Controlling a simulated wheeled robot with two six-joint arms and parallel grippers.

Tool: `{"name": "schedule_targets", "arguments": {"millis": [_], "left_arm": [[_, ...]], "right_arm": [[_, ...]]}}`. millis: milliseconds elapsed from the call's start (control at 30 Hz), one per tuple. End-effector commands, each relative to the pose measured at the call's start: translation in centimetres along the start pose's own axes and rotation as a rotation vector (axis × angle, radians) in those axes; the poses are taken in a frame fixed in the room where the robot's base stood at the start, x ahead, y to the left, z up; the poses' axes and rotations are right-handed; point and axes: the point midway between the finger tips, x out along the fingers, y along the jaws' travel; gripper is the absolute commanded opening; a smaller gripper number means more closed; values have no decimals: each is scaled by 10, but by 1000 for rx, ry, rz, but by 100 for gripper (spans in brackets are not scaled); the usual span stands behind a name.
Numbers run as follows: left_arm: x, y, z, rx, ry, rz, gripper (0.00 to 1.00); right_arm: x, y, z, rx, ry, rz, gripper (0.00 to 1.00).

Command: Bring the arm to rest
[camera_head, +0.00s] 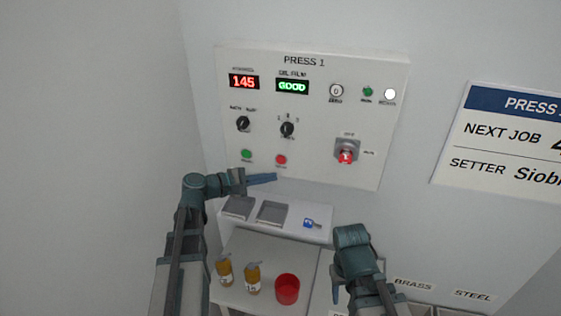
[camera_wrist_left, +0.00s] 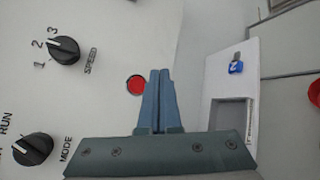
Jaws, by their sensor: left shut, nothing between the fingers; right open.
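My left arm (camera_head: 195,215) comes in from the left and reaches up to the lower part of the press panel (camera_head: 320,140). My left gripper (camera_head: 275,177) is shut and empty, its blue fingers just below the red button (camera_head: 281,160). In the left wrist view the closed fingers (camera_wrist_left: 160,72) lie side by side, with the red button (camera_wrist_left: 136,85) close to their left. My right arm (camera_head: 352,240) is bent low at the right of the small stand. My right gripper (camera_head: 335,292) is open, pointing down and mostly hidden.
Below the panel a white shelf (camera_head: 300,230) holds two grey trays (camera_head: 238,207) (camera_head: 272,212) and a blue-tagged key (camera_head: 309,223). Lower stand two amber bottles (camera_head: 224,270) (camera_head: 253,278) and a red cup (camera_head: 287,289). Bins labelled BRASS and STEEL (camera_head: 472,295) are at lower right.

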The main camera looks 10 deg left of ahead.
Motion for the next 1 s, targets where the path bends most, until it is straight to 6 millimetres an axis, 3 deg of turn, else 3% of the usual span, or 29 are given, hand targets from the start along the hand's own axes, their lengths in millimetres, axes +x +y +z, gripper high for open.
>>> {"name": "schedule_targets", "arguments": {"millis": [267,367,467,600,700,833,900,1000], "left_arm": [[0,-1,0,1,0,-2,0],[9,-15,5,30,-6,-41,0],[30,-55,17,122,-22,-156,0],[62,-147,43,354,-73,-435,0],[72,-220,60,562,-131,-669,0],[65,-304,71,851,-221,-981,0],[56,-335,73,990,-265,-1130,0],[42,-363,72,1153,-316,-1305,0]], "right_arm": [[0,0,0,0,0,0,50],[5,0,0,0,0,0,50],[16,-2,-1,-1,0,0,50],[40,-4,-2,-3,0,1,50],[58,-5,-3,-5,0,1,50],[82,-7,-5,-8,0,2,50],[92,-8,-5,-10,0,2,50],[104,-9,-6,-12,0,3,50]]}}
